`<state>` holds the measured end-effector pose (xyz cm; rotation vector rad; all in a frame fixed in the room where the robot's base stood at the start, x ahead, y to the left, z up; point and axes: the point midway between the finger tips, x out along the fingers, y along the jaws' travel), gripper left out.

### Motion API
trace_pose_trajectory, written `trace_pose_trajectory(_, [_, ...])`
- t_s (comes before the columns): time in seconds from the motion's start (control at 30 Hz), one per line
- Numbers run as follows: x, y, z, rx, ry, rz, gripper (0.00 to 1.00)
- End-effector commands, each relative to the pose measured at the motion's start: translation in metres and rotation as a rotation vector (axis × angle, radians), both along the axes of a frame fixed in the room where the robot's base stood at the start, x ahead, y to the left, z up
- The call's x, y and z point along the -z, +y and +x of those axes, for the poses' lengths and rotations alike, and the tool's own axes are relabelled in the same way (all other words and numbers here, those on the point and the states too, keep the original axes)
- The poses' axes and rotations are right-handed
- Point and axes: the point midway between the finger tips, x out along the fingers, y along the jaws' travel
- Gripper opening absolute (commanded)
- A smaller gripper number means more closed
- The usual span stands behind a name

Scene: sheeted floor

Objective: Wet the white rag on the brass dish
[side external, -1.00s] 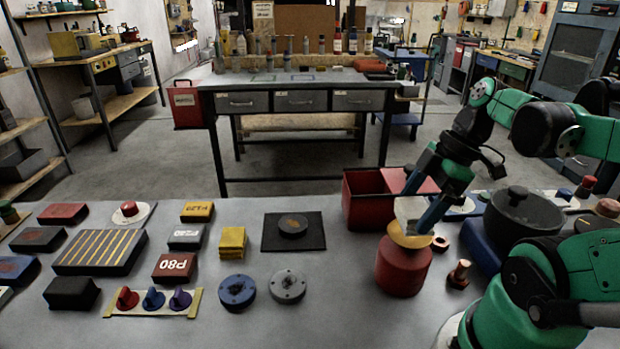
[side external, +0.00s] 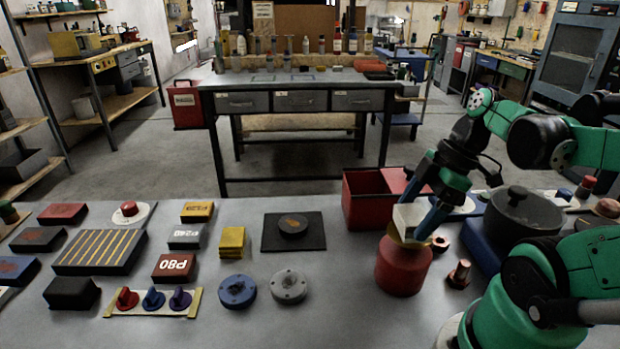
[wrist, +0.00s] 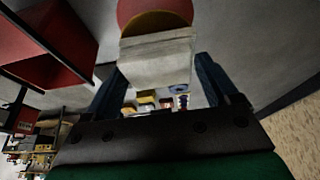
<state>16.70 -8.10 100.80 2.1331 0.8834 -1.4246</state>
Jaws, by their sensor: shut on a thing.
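The white rag (side external: 407,217) is a pale folded block between the fingers of my gripper (side external: 413,212). My gripper is shut on it, with a blue finger at each side. The brass dish (side external: 392,236) is the yellowish top of the red can (side external: 402,270). The rag is right over the dish and hides part of it; I cannot tell whether they touch. In the wrist view the rag (wrist: 158,60) is between the fingers, in front of the brass dish (wrist: 153,22).
A red open bin (side external: 366,212) stands just behind the can. A dark pot (side external: 523,215) and a small copper-coloured fitting (side external: 459,274) are to the right. A grey disc (side external: 288,286) lies to the left, with bare bench between it and the can.

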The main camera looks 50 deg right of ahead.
Motion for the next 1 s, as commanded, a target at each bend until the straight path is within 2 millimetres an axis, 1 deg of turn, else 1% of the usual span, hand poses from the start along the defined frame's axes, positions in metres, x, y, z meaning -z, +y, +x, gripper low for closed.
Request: trace_pose_trajectory(1.0, [0.012,0.0,0.0,0.0,0.0,0.0,0.39])
